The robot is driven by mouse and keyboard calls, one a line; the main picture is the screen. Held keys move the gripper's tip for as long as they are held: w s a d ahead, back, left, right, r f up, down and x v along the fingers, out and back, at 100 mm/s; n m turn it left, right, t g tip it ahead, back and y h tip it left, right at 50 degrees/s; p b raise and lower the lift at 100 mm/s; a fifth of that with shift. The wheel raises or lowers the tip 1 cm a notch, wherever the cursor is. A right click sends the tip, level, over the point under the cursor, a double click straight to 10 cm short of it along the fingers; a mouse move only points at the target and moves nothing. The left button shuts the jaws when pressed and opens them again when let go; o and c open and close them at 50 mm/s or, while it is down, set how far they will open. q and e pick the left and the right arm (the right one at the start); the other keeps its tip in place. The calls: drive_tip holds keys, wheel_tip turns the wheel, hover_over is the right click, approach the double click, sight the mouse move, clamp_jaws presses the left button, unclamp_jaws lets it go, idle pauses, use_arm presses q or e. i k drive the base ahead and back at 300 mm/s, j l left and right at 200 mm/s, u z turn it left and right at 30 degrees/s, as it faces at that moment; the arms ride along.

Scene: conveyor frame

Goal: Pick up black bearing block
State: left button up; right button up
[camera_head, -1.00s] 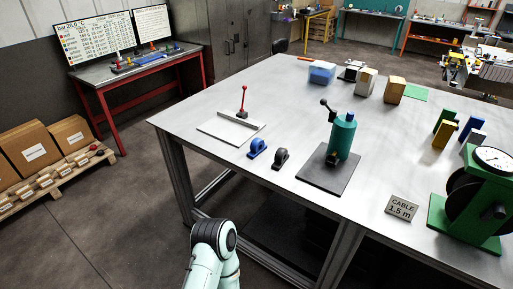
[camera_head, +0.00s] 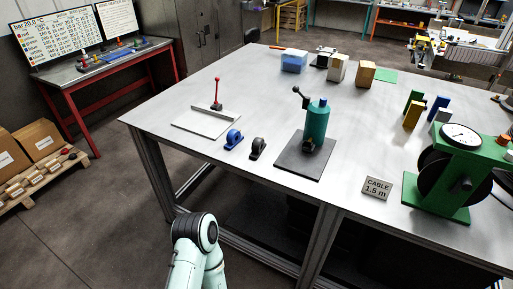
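The black bearing block (camera_head: 258,149) stands on the grey table near its front edge. A blue bearing block (camera_head: 233,139) stands just to its left. The dark base plate of a teal hand press (camera_head: 316,127) lies just to its right. One of my arms rises at the bottom of the view, below the table's front edge and apart from the block. No gripper of mine shows, left or right. Nothing covers the black block.
A white plate with a red-knobbed lever (camera_head: 215,108) lies left of the blocks. Boxes (camera_head: 338,68) and coloured blocks stand farther back. The table (camera_head: 260,85) is bare in the middle.

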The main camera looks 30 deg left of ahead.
sight(258, 145)
drive_tip(key=u, duration=1.2)
